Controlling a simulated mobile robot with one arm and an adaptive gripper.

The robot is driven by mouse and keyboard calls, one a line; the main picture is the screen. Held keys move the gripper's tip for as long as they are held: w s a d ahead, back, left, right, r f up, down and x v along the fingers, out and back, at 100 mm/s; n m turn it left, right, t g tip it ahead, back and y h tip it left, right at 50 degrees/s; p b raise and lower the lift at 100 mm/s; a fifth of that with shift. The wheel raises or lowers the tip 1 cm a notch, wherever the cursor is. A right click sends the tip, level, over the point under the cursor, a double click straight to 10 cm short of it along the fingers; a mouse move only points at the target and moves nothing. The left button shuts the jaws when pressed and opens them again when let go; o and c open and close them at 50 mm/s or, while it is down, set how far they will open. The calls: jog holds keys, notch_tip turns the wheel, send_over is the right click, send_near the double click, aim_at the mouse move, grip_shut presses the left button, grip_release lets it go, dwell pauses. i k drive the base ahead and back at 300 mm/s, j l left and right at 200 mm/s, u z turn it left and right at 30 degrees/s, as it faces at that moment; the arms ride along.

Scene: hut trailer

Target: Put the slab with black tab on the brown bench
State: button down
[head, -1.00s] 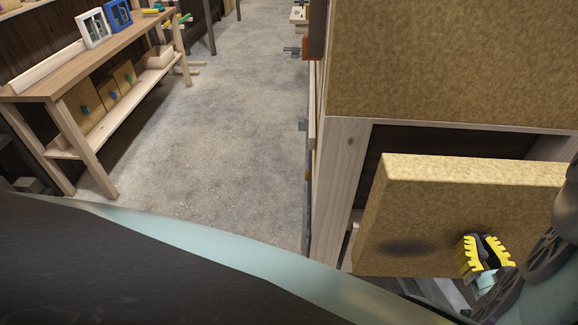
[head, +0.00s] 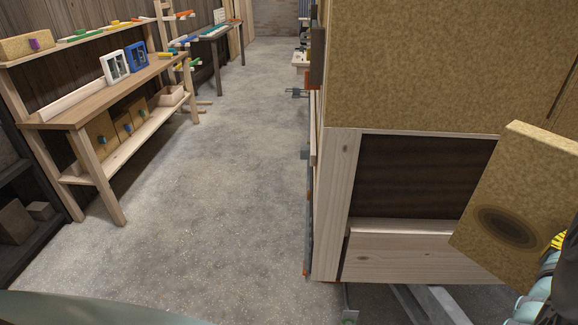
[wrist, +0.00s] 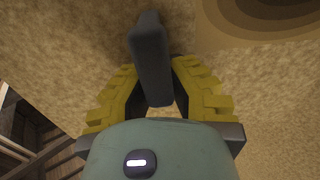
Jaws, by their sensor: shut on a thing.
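The tan, cork-like slab (head: 505,205) with a dark oval mark is tilted at the right of the head view. Its dark tab (wrist: 150,55) stands between my gripper's yellow fingers in the wrist view. My gripper (wrist: 153,78) is shut on this tab, close against the slab face. In the head view only a bit of the yellow fingers (head: 560,239) shows at the right edge; the tab is hidden there. A bench with a brown wooden top (head: 88,110) stands at the left, apart from the slab.
The bench top carries a white frame (head: 115,66), a blue frame (head: 137,56) and a long pale strip. Several tabbed slabs stand on its lower shelf. A large wood-framed cabinet (head: 340,200) stands at the right, close to the held slab. Grey floor (head: 220,190) between is clear.

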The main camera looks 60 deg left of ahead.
aim_at(82, 106)
jog(key=k+j+u, duration=0.1)
jog(key=k+u, duration=0.25)
jog(key=k, duration=0.3)
jog(key=u, duration=1.8)
jog(key=i+j+u, duration=0.15)
jog(key=u, duration=0.2)
jog(key=i+u, duration=0.75)
jog(key=i+l+z, duration=0.1)
jog(key=i, duration=0.8)
jog(key=i+l, duration=0.15)
jog(key=i, duration=0.8)
jog(key=i+z, duration=0.3)
jog(key=i, duration=0.6)
jog(key=i+j+z, duration=0.1)
jog(key=i+z, duration=0.2)
jog(key=i, duration=0.6)
